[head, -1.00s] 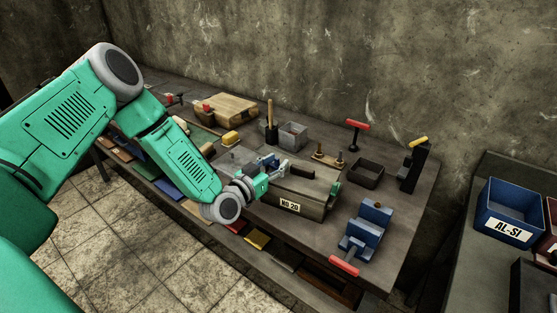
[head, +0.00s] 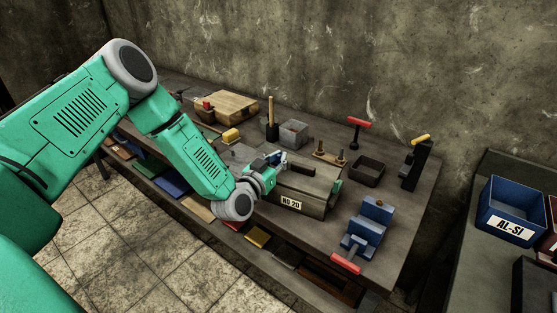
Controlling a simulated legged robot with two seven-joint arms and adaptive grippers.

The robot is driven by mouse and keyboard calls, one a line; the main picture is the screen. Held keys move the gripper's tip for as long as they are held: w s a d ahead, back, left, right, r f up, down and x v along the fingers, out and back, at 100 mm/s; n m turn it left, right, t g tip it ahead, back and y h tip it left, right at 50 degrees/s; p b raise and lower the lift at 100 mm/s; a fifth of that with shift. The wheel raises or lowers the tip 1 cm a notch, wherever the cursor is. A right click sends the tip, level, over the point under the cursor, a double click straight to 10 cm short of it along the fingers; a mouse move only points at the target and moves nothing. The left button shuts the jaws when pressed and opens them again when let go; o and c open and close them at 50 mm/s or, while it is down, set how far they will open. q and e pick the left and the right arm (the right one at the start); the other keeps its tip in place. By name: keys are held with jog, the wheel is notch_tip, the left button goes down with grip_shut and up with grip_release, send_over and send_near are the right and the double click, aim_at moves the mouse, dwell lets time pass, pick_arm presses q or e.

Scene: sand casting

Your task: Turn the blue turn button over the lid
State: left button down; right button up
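The grey box (head: 312,208) labelled "NO 20" sits on the workbench, with its lid (head: 318,185) on top and a dark handle (head: 298,169) on the lid. A green turn button (head: 337,187) shows at the box's right end. My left gripper (head: 276,164) is at the box's left end, low over the lid's edge. A small blue piece, seemingly the blue turn button (head: 277,156), shows right at the fingers. The wrist covers much of that end, so contact and finger opening are unclear. My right gripper is out of view.
A blue vise (head: 369,228) with a red handle stands at the right front. Behind the box are a stand with two pegs (head: 329,157), a dark tray (head: 367,171), a grey bin (head: 293,134) and a red-handled tool (head: 357,123). Bare bench lies between box and vise.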

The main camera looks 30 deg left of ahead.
pick_arm(q)
jog(key=shift+w+r+n+y, duration=0.1)
jog(key=shift+w+n+y, duration=0.1)
jog(key=shift+n+y, duration=0.45)
jog(key=c, duration=1.6)
grip_release()
jog(key=shift+a, duration=0.1)
jog(key=shift+s, duration=0.15)
jog(key=shift+s, duration=0.4)
jog(key=s+d, duration=0.1)
jog(key=s, duration=1)
jog(key=shift+d, duration=0.15)
jog(key=shift+w, duration=0.1)
